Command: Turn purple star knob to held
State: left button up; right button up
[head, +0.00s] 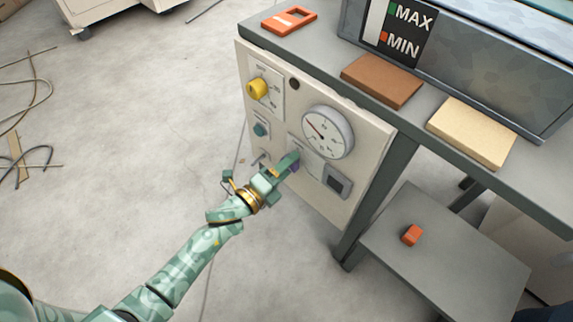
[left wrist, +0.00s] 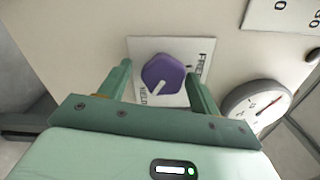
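The purple star knob (left wrist: 163,74) is mounted on a white label plate (left wrist: 143,50) on the cream panel. Its white pointer line points down and left in the left wrist view, toward a word at the plate's lower left that seems to read HELD. In the head view the knob (head: 296,166) is mostly hidden behind my left gripper (head: 289,160). The left gripper's fingers also show in the left wrist view (left wrist: 160,82). They are open, one on each side of the knob, with visible gaps. My right gripper is not in view.
The cream panel also carries a yellow knob (head: 258,88), a teal knob (head: 262,130), a round gauge (head: 327,131) and a dark switch (head: 338,181). The grey bench (head: 400,125) overhangs at right. Cables (head: 22,110) lie on the floor at left.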

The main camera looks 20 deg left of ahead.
pick_arm(q)
jog(key=shift+r, duration=0.15)
jog(key=p+v, duration=0.4)
jog(key=v, duration=1.2)
jog(key=shift+p, duration=0.3)
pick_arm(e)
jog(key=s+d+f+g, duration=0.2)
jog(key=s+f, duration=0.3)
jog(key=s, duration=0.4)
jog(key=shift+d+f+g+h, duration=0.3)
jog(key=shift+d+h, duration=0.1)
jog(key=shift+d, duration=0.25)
pick_arm(q)
jog(key=shift+s, duration=0.1)
